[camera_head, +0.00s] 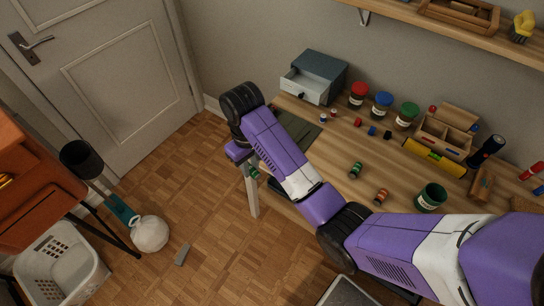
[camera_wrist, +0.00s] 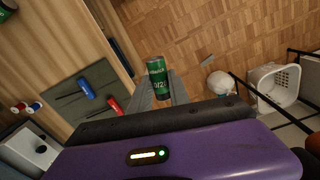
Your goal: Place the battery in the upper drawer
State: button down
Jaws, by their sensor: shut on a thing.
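A green battery (camera_wrist: 157,78) with white print is held between the grey fingertips of my gripper (camera_wrist: 158,88) in the wrist view. In the head view the green battery (camera_head: 254,173) shows small below my wrist, left of the desk's edge. My gripper there is mostly hidden behind my arm. A blue-grey drawer cabinet (camera_head: 326,66) stands at the desk's back left corner. A white-fronted drawer (camera_head: 300,86) with a dark knob is pulled out from it. The cabinet with the knob also shows at the lower left of the wrist view (camera_wrist: 28,152).
A dark mat (camera_wrist: 64,108) holds a red and a blue tool beside the cabinet. On the desk (camera_head: 330,150) lie another green battery (camera_head: 356,169) and an orange one (camera_head: 381,196). Jars with red, blue and green lids (camera_head: 382,104) stand right of the cabinet.

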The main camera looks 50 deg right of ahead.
jog(key=w+d+r+n+p, duration=0.1)
jog(key=d+r+n, duration=0.3)
jog(key=d+n, duration=0.4)
jog(key=w+d+r+n+p, duration=0.1)
jog(key=d+r+n, duration=0.3)
jog(key=d+n, duration=0.4)
jog(key=shift+w+d+r+n+p, duration=0.35)
jog(key=shift+n+p, duration=0.45)
jog(key=shift+n, duration=1.4)
jog(key=shift+s, duration=0.1)
